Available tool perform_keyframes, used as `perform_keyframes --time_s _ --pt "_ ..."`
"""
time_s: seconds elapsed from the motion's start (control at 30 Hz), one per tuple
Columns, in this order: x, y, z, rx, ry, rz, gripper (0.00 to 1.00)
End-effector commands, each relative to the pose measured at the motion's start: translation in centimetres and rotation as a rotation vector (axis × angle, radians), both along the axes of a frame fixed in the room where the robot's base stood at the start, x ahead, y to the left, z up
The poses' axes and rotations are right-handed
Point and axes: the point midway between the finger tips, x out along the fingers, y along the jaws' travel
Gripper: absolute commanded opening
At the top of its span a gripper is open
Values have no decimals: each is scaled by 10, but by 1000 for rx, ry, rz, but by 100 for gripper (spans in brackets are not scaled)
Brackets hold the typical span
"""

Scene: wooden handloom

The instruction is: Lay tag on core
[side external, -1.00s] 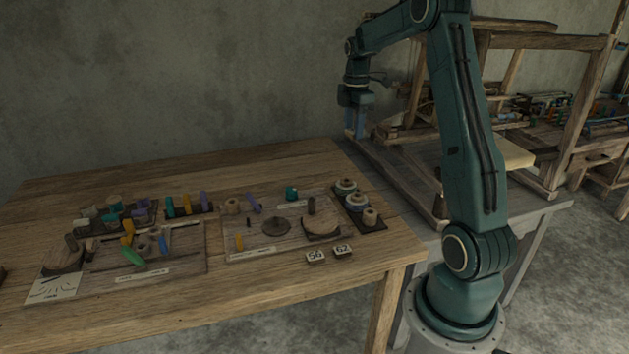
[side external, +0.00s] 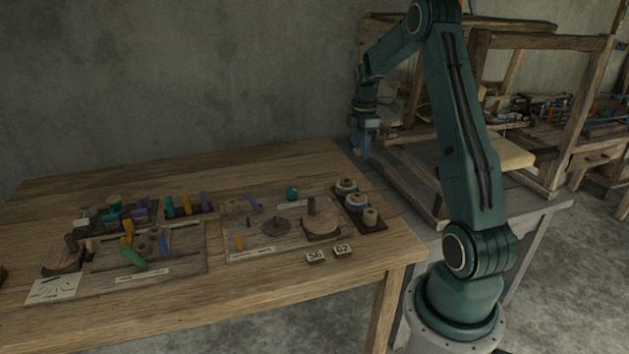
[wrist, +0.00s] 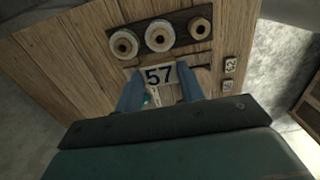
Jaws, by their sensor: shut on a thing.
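My gripper (side external: 362,148) hangs in the air just past the table's far right corner. In the wrist view its two blue fingers (wrist: 160,88) are shut on a pale tag marked 57 (wrist: 158,76). The tag is too small to make out in the side view. A dark tray (side external: 338,190) at the table's right end holds three round spools or cores: two with pale and bluish winding (side external: 346,186) (side external: 356,202) and a plain wooden one (side external: 370,216). They show from above in the wrist view, beyond the tag. Which is the core meant, I cannot tell.
Tags marked 56 (side external: 315,257) and 62 (side external: 343,251) lie near the table's front edge. A board (side external: 245,250) carries a dark disc and a round wooden block with a peg. Other boards with coloured pegs lie left. The wooden loom frame (side external: 567,120) stands at right.

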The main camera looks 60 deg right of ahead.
Motion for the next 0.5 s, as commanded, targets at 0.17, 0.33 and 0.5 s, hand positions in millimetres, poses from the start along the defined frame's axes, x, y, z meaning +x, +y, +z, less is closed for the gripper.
perform_keyframes --time_s 0.17,0.33,0.5 --pt "-1 1 -36 3 3 0 18" --pt "0 1 -65 2 2 0 18" --pt "0 0 -81 1 1 0 18"
